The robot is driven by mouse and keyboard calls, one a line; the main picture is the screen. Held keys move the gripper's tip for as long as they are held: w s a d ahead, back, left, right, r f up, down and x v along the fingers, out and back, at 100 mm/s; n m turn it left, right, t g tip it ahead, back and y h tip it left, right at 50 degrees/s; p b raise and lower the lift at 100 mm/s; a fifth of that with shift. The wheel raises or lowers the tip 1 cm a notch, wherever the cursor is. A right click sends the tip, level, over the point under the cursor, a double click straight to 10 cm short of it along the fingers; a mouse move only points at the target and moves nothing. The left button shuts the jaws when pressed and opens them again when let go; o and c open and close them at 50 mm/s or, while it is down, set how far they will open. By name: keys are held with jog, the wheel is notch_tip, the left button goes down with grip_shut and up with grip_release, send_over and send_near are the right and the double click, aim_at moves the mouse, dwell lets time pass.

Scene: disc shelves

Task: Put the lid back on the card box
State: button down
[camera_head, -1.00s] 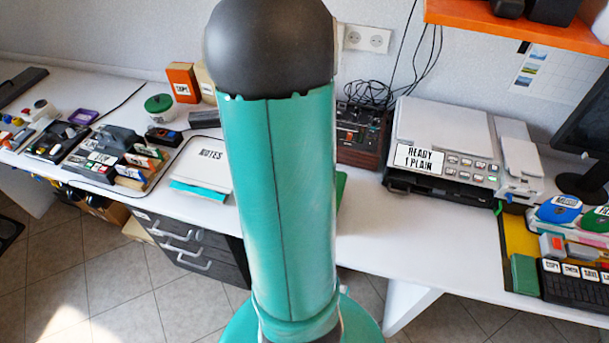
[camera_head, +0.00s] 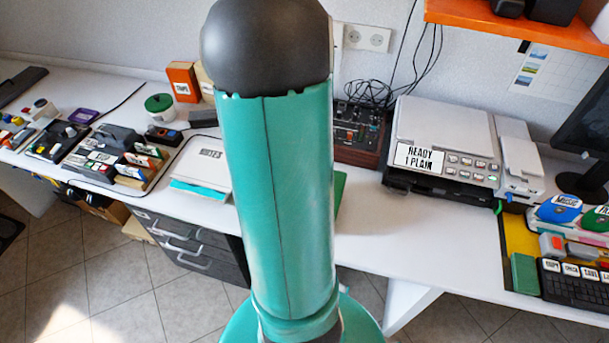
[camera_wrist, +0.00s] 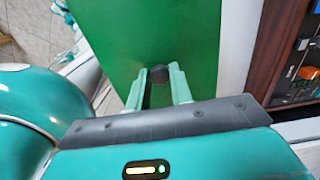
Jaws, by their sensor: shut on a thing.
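A green panel with a dark round knob fills the top middle of the wrist view; I take it for the lid (camera_wrist: 190,35). My gripper (camera_wrist: 158,76) is shut on the knob, with its two pale green fingers on either side of it. In the head view my arm covers my gripper and most of this area. Only a green edge (camera_head: 340,187) shows to the right of my arm, on the desk. I cannot tell the card box apart from the lid, nor whether the lid touches it.
A wood-sided device with knobs (camera_head: 357,135) stands close to the right of the green panel; it also shows in the wrist view (camera_wrist: 285,75). A printer (camera_head: 445,150) stands further right. A white notes box (camera_head: 203,165) lies left of my arm. The front desk below the printer is clear.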

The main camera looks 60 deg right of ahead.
jog(key=c, duration=0.7)
grip_release()
jog(key=shift+r, duration=3.5)
grip_shut()
jog(key=shift+f, duration=0.45)
